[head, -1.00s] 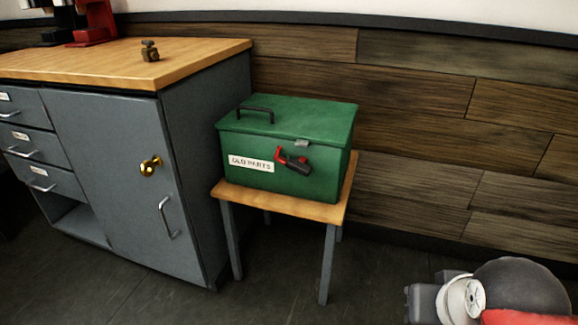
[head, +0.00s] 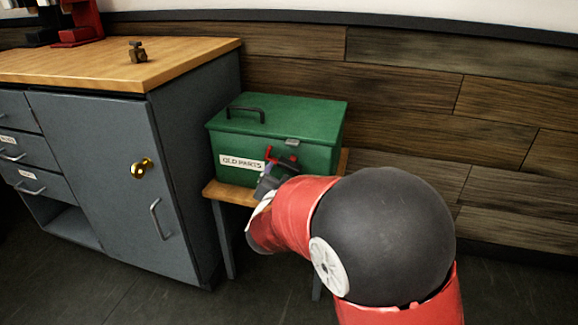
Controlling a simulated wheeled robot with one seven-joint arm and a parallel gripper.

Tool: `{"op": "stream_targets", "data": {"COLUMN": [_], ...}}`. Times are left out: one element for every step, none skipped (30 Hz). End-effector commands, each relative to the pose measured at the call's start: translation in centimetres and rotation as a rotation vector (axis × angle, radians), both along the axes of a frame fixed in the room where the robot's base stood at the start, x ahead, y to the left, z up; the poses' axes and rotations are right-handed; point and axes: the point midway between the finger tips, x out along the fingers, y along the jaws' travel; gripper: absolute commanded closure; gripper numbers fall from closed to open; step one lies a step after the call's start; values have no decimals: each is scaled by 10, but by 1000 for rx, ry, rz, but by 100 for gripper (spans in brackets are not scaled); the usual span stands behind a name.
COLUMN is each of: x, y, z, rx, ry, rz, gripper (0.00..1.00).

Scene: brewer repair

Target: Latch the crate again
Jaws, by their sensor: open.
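The green crate (head: 230,145), labelled OLD PARTS (head: 240,163), stands on a small stool with its lid down. A grey catch plate (head: 291,142) sits at the lid's front edge. Below it on the crate's front is the latch (head: 284,158), with a red wire loop and a dark lever. The loop is apart from the catch plate, as far as I can see. My gripper (head: 270,176) is open at the crate's front, just below and left of the latch. My arm hides part of the lever and the crate's lower right front; I cannot tell whether the fingers touch the lever.
The stool's wooden top (head: 226,193) shows at the crate's left. A grey cabinet (head: 95,165) with a wooden top stands close on the left, with a brass lock (head: 143,168) and a small metal part (head: 138,51). A plank wall (head: 420,120) is behind.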

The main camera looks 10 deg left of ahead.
Motion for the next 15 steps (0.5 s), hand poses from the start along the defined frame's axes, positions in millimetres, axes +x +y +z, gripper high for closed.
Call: {"op": "stream_targets", "data": {"x": [-2,-3,-4,-5,-6,-6,-5,-3,1,4,8,14,19,24,32], "y": [9,12,14,16,17,17,17,17,16,15,14,14,13,12,11], "z": [-7,-9,-11,-12,-13,-14,-14,-13,-13,-13,-13,-13,-13,-13,-13], "rx": [-20,-28,-37,-42,-46,-50,-52,-52,-52,-52,-52,-52,-52,-52,-52], "ry": [-30,-48,-71,-82,-92,-101,-106,-108,-111,-111,-111,-109,-109,-111,-110], "rz": [-24,-40,-58,-68,-76,-85,-89,-92,-95,-96,-96,-95,-95,-95,-94], "gripper": [16,16,16,16,16,16,16,16,16,16,16,16,16,16,16]}}
